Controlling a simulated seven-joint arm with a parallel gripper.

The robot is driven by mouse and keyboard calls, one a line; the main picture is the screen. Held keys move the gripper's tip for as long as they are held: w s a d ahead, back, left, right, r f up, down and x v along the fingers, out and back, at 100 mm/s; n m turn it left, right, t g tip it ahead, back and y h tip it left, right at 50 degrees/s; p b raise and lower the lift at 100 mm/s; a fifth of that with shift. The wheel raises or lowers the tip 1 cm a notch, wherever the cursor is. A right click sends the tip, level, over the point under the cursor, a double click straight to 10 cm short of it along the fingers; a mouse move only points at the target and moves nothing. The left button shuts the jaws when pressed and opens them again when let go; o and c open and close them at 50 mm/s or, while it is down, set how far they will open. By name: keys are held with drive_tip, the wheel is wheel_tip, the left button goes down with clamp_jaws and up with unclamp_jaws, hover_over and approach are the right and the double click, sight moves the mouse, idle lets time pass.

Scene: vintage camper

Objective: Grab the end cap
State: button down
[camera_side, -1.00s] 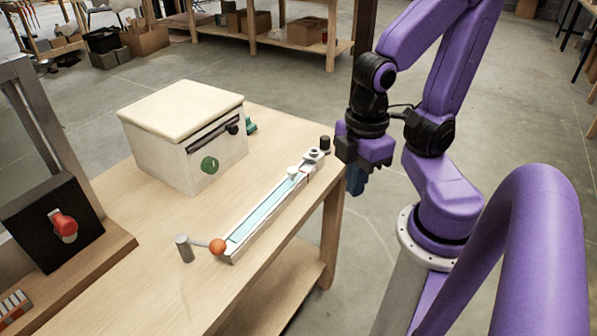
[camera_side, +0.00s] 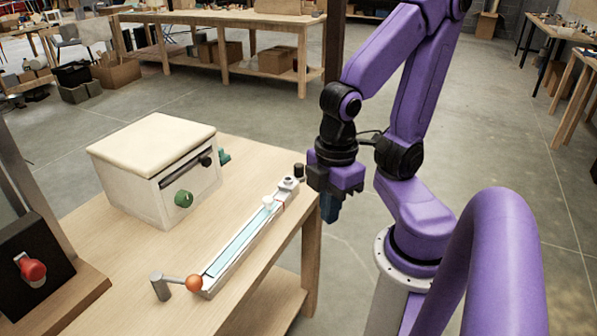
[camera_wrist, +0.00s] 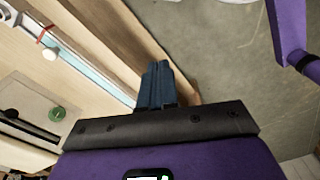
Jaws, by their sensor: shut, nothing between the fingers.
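A long pale rail (camera_side: 238,243) with a light blue strip lies on the wooden table. A white knob (camera_side: 268,202) stands on it. At its far end sits a grey-white end piece (camera_side: 288,186) with a round top, and a small black cylinder (camera_side: 298,171) stands just beyond; I cannot tell which is the end cap. My gripper (camera_side: 329,212) points down just off the table's right edge, apart from both. In the wrist view its dark blue fingers (camera_wrist: 155,84) are together and empty. That view shows the rail (camera_wrist: 95,68) and white knob (camera_wrist: 49,54); the end piece is out of frame.
A cream box (camera_side: 155,170) with a green knob (camera_side: 183,198) stands behind the rail. An orange ball (camera_side: 194,283) on a grey lever is at the rail's near end. Open floor lies right of the table.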

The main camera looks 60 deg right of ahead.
drive_tip(key=c, duration=1.8)
unclamp_jaws()
drive_tip(key=o, duration=1.1)
drive_tip(key=shift+o, duration=0.2)
